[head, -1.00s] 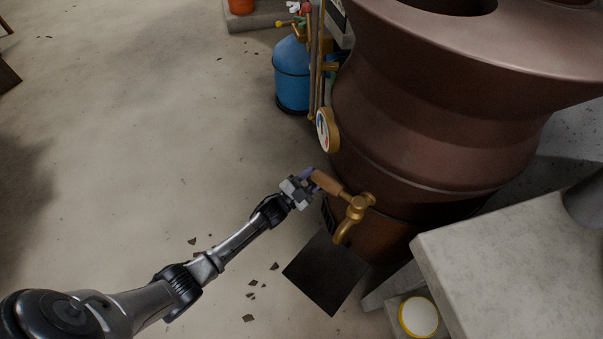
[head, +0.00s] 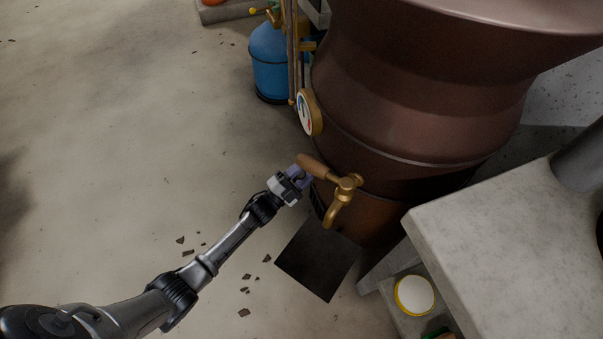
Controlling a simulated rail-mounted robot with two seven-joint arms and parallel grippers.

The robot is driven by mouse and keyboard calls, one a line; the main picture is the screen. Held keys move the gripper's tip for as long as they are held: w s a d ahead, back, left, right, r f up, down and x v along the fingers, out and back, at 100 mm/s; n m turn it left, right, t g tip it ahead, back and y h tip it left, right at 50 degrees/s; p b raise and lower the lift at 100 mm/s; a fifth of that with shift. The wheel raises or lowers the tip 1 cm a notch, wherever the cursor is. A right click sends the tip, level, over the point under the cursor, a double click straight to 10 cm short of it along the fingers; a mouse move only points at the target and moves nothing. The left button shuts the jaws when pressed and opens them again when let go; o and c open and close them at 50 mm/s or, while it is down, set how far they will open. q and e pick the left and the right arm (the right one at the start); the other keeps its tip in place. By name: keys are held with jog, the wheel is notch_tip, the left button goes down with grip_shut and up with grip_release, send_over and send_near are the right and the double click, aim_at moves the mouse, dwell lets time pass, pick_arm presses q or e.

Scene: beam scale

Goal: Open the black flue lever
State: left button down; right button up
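I cannot make out a black flue lever for certain. A brown copper boiler (head: 405,115) stands at the upper right, with a brass tap (head: 345,186) low on its front. The tap's brown handle (head: 317,168) points up and left. My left gripper (head: 300,173) is at the handle's free end, close below and left of it in the picture; whether they touch is unclear. Its fingertips are small and partly hidden by its own body, so I cannot tell whether it is open or shut. My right gripper is not in view.
A dark plate (head: 316,262) lies on the floor below the tap. A round gauge (head: 309,112) is on the boiler's left side, a blue gas cylinder (head: 268,65) behind it. A concrete bench (head: 500,245) fills the lower right. The floor at left is mostly clear.

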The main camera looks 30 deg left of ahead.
pick_arm(q)
jog(key=shift+a, duration=0.1)
jog(key=c, duration=1.1)
grip_release()
jog(key=o, duration=0.4)
jog(key=shift+w+a+r, duration=0.1)
jog(key=shift+a, duration=0.05)
jog(key=p+v, duration=0.2)
jog(key=v, duration=1.2)
